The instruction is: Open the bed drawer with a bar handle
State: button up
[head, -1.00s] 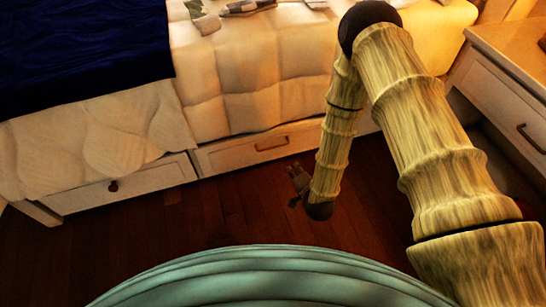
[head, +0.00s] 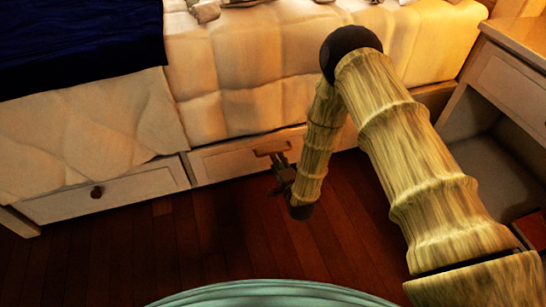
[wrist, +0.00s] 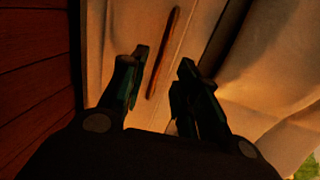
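The bed drawer with a bar handle (head: 222,160) is under the middle of the bed and looks closed. Its reddish-brown bar handle (head: 272,148) is near the drawer's top edge. My gripper (head: 278,173) is just in front of and below this handle in the head view. In the wrist view my gripper (wrist: 163,70) is open, with its two dark fingers apart. The bar handle (wrist: 163,52) shows beyond the fingertips, in the gap and nearer the left finger. I see no contact with it. My arm hides the drawer's right part in the head view.
Another bed drawer (head: 140,188), with a round knob (head: 97,192), is at the left. A nightstand (head: 507,85) with an open lower space stands at the right. The wooden floor (head: 150,255) in front is clear. Bedding (head: 240,80) hangs above the drawers.

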aim_at(273, 153)
jog(key=shift+b+x, duration=1.35)
jog(key=shift+x, duration=2.2)
grip_shut()
